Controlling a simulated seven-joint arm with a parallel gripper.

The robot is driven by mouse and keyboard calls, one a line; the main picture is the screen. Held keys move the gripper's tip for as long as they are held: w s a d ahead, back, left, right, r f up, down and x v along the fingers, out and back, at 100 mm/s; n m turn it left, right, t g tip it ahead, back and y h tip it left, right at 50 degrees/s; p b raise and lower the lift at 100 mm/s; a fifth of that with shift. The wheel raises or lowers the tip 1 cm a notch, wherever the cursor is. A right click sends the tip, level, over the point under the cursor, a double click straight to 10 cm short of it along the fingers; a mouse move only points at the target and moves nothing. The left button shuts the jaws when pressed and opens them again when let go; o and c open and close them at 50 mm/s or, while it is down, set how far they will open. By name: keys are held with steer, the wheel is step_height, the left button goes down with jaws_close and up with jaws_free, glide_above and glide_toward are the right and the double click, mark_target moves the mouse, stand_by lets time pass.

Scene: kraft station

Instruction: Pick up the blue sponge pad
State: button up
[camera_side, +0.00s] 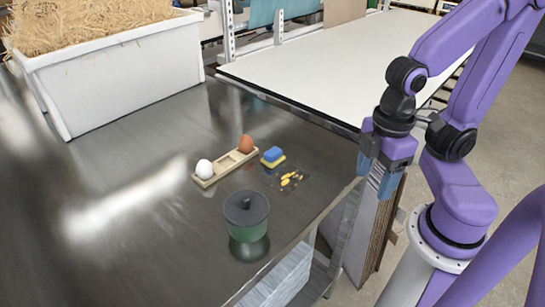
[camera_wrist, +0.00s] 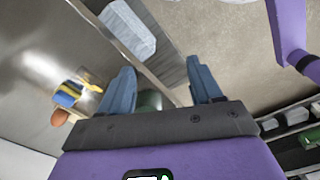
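The blue sponge pad (camera_side: 273,154) lies on top of a yellow pad (camera_side: 273,162) on the dark metal table, just right of a wooden egg holder. In the wrist view the blue pad (camera_wrist: 67,95) is small, at the left, with yellow beside it. My gripper (camera_side: 376,182) hangs beyond the table's right edge, well to the right of the pad and apart from it. In the wrist view my gripper (camera_wrist: 162,90) has its two blue fingers spread wide. Nothing is seen held between them.
The wooden holder (camera_side: 226,168) carries a white egg (camera_side: 204,168) and a brown egg (camera_side: 245,144). Small yellow pieces (camera_side: 288,181) lie in front of the pads. A green lidded pot (camera_side: 246,218) stands nearer. A white straw-filled bin (camera_side: 120,75) stands at back left.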

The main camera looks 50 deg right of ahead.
steer(key=shift+o, duration=0.5)
